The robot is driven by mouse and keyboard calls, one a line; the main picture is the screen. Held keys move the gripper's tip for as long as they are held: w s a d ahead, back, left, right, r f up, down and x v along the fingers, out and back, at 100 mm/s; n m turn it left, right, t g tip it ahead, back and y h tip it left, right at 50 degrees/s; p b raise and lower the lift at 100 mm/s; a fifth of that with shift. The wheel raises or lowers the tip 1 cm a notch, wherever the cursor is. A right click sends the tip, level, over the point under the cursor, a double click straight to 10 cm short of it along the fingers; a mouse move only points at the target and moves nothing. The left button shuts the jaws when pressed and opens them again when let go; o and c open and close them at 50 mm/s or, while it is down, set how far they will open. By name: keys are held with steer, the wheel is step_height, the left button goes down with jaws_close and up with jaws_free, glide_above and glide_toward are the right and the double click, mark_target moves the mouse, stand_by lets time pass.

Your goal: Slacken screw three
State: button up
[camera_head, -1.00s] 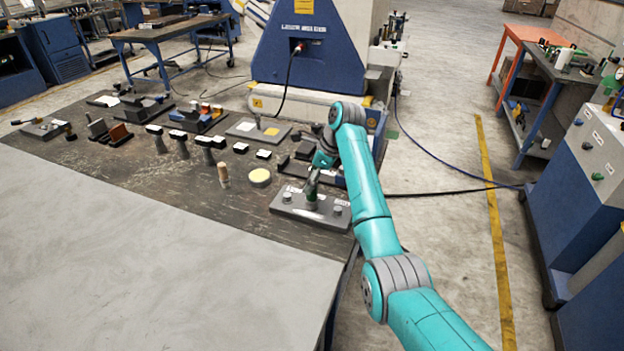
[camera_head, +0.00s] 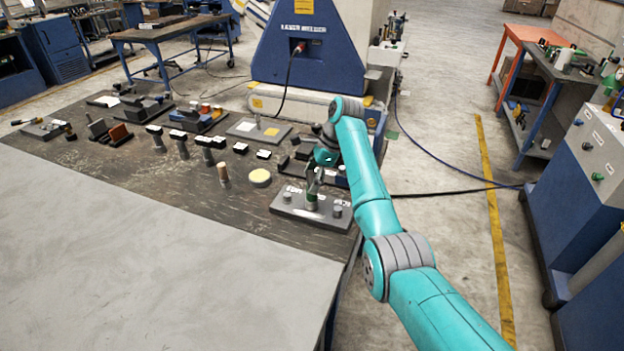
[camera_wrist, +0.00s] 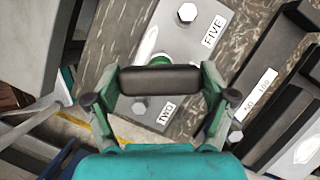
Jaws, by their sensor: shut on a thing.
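A grey plate (camera_head: 276,207) with a row of screws lies near the right edge of the dark table. In the wrist view the plate (camera_wrist: 205,48) carries a hex screw (camera_wrist: 187,12) by the label FIVE (camera_wrist: 214,31) and another screw (camera_wrist: 139,107) by the label TWO (camera_wrist: 167,112). A bit of green (camera_wrist: 160,60) shows beside my gripper (camera_wrist: 160,80). The middle screw's head and label are hidden, so I cannot read its number.
A round cream-topped piece (camera_head: 260,177) and a wooden-handled peg (camera_head: 223,175) stand left of the plate. Several dark blocks and holders are behind. A black block (camera_wrist: 270,75) lies close beside the plate. The pale bench surface (camera_head: 150,250) in front is bare.

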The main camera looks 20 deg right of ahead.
steer(key=shift+r, duration=3.1)
